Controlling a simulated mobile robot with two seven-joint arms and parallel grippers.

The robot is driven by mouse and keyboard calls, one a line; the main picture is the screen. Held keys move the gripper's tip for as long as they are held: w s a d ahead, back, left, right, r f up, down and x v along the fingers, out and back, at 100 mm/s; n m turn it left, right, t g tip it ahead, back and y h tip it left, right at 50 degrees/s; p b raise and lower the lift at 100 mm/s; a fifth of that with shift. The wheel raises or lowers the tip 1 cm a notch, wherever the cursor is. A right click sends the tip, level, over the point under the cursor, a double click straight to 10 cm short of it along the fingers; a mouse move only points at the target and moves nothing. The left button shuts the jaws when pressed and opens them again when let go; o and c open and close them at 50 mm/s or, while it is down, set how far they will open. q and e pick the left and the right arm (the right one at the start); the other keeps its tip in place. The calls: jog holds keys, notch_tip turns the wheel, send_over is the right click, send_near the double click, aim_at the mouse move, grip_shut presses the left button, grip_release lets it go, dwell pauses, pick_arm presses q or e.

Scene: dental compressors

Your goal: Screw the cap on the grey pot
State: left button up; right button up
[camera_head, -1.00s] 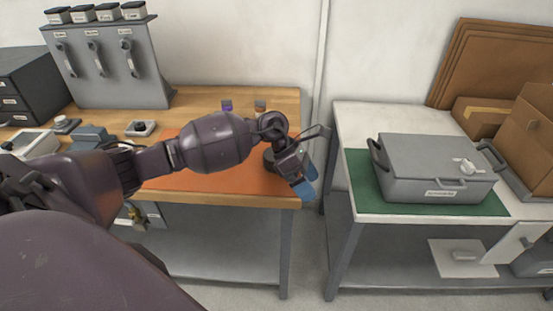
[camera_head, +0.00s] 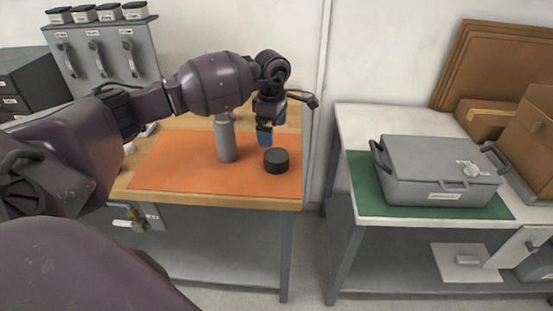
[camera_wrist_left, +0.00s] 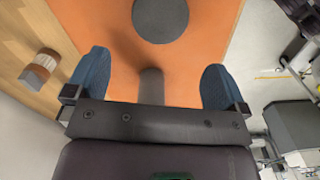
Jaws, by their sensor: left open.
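A tall grey cylinder (camera_head: 226,143) stands upright on the orange mat; my left arm hides its top. A low, dark round piece (camera_head: 276,161) lies on the mat to its right. I cannot tell for sure which is the pot and which the cap. My left gripper (camera_head: 272,124) is open, with blue fingertips, just behind and above the dark piece in the picture. In the left wrist view the dark piece (camera_wrist_left: 161,18) is at the top, beyond the fingertips. A grey shape (camera_wrist_left: 152,86) shows between the open fingers, partly hidden by the gripper body. My right gripper is not in view.
The orange mat (camera_head: 170,168) lies on a wooden bench with a grey rack (camera_head: 108,68) at the back left. Right of a gap, a white table holds a grey lidded case (camera_head: 435,168) on a green mat (camera_head: 364,184). Cardboard boxes (camera_head: 486,118) stand behind it.

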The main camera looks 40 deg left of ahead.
aim_at(275, 155)
pick_arm(q)
jog(key=shift+f, duration=2.8)
jog(key=shift+w+d+f, duration=0.1)
jog(key=shift+d+f, duration=0.05)
jog(key=shift+f, duration=1.15)
jog(key=shift+w+d+f, duration=0.1)
jog(key=shift+d+f, duration=0.05)
jog(key=shift+f, duration=1.15)
jog(key=c, duration=0.9)
jog(key=shift+r, duration=0.15)
